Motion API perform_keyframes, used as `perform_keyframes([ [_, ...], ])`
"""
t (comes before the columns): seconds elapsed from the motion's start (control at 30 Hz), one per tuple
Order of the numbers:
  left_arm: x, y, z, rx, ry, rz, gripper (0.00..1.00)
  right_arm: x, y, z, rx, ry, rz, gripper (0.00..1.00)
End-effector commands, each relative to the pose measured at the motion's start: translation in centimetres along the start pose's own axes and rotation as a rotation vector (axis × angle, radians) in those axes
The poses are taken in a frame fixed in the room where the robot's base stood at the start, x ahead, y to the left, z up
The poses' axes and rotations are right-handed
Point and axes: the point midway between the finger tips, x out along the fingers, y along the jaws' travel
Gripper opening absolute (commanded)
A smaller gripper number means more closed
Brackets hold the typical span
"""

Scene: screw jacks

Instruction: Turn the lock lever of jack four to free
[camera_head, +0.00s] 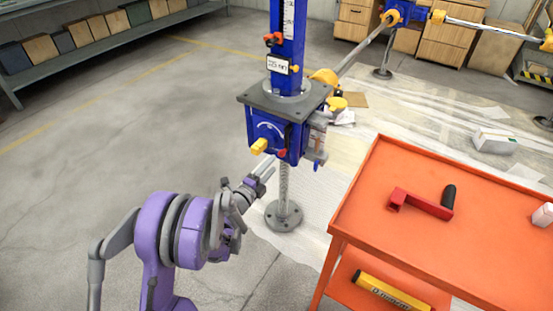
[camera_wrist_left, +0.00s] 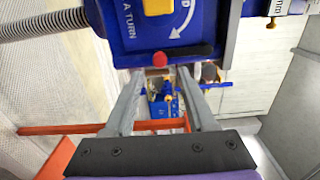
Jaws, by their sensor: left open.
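A blue screw jack (camera_head: 266,135) stands on a grey screw with a round foot (camera_head: 284,215). Its front carries a yellow knob (camera_head: 259,146) and a small red part (camera_head: 282,153) at the lower right. In the left wrist view the blue housing (camera_wrist_left: 122,22) fills the top. A dark lever (camera_wrist_left: 190,52) with a round red end (camera_wrist_left: 160,58) lies along its lower edge, and the yellow knob (camera_wrist_left: 158,6) is above. No jack number is readable. My left gripper (camera_head: 264,168) is just below the housing front; its open, empty fingers (camera_wrist_left: 160,85) point towards the lever.
An orange cart (camera_head: 370,200) stands close at the right, with a red tool with a black grip (camera_head: 425,204) on top. White sheeting lies on the floor behind. Grey shelving (camera_head: 110,45) with boxes is at the back left. The left floor is clear.

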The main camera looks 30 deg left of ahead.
Motion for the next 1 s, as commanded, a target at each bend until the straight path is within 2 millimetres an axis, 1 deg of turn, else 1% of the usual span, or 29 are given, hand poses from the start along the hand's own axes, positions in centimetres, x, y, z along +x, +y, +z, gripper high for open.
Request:
perform_keyframes([
  [0.03,-1.1,-0.1,0.1,0.001,-0.002,0.000,0.56,-0.2,0.0,-0.1,0.000,0.000,0.000,0.76],
  [0.13,-2.9,-0.1,0.1,0.000,-0.001,-0.001,0.56,-0.5,0.0,-0.1,0.000,0.001,0.000,0.76],
  [0.2,-3.9,-0.1,0.1,0.000,-0.001,0.000,0.56,-0.5,0.0,-0.1,0.000,0.001,0.000,0.76],
  [0.33,-4.9,0.0,0.1,-0.001,-0.001,0.000,0.56,-0.6,0.0,-0.1,0.000,0.001,0.000,0.76],
  [0.47,-5.2,0.0,0.0,-0.001,0.000,0.000,0.56,-0.6,0.0,-0.1,0.000,0.001,0.000,0.76],
  [0.9,-5.2,0.0,0.0,-0.001,0.000,0.000,0.56,-0.6,0.0,-0.1,0.000,0.001,0.000,0.76],
  [1.0,-5.1,-0.5,-0.1,-0.020,-0.014,0.001,0.56,-0.6,0.0,-0.1,0.000,0.001,0.000,0.76],
])
